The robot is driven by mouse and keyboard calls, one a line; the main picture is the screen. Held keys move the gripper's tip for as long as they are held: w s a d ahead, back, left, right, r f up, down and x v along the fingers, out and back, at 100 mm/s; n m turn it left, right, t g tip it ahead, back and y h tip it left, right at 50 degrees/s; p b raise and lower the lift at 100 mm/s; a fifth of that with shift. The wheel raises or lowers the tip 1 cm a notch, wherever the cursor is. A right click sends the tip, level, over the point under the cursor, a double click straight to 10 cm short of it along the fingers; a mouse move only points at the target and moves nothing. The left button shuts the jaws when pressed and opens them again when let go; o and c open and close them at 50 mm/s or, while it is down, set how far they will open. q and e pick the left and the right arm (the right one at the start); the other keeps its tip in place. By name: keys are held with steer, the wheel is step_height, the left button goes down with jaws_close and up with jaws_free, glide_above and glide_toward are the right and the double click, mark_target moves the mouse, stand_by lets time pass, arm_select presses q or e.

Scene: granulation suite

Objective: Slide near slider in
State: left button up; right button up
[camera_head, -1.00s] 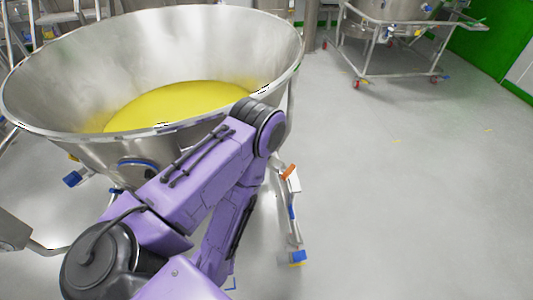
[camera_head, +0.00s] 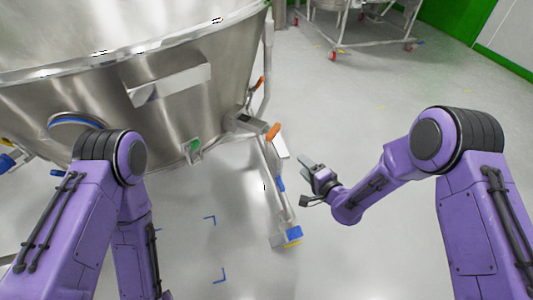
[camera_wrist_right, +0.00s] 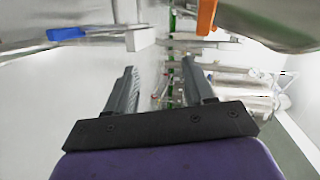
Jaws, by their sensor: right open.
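The large steel vessel (camera_head: 200,100) fills the upper left of the head view. At its lower right edge are two orange handles, a nearer one (camera_head: 272,132) and a farther one (camera_head: 260,83). I cannot tell for sure which part is the near slider. My right gripper (camera_head: 309,166) is open and empty, to the right of and below the nearer orange handle, apart from it. In the right wrist view the open jaws (camera_wrist_right: 160,88) have an orange handle (camera_wrist_right: 206,16) above them. My left arm stands in front of the vessel; its gripper is out of view.
A vessel leg with a blue-marked caster (camera_head: 292,234) stands left of and below my right gripper. A wheeled steel frame (camera_head: 375,38) stands at the back. The grey floor (camera_head: 380,90) between is clear. Blue corner marks (camera_head: 210,218) lie on the floor.

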mark_target(270, 129)
steer(key=w+a+r+y+b, duration=0.1)
steer(key=w+a, duration=0.2)
steer(key=w, duration=0.1)
steer(key=w+a+r+y+b, duration=0.1)
steer(key=w+a, duration=0.3)
steer(key=w+a+r+y+b, duration=0.2)
steer(key=w+a, duration=0.2)
steer(key=shift+w+a+r+n, duration=0.1)
steer(key=shift+n, duration=0.3)
arm_select(q)
step_height(270, 129, down, 7)
arm_select(e)
steer(key=shift+w+a+r, duration=0.1)
steer(key=shift+w+a, duration=0.1)
steer(key=shift+w, duration=0.05)
arm_select(q)
steer(key=shift+r, duration=0.1)
arm_select(e)
jaws_close()
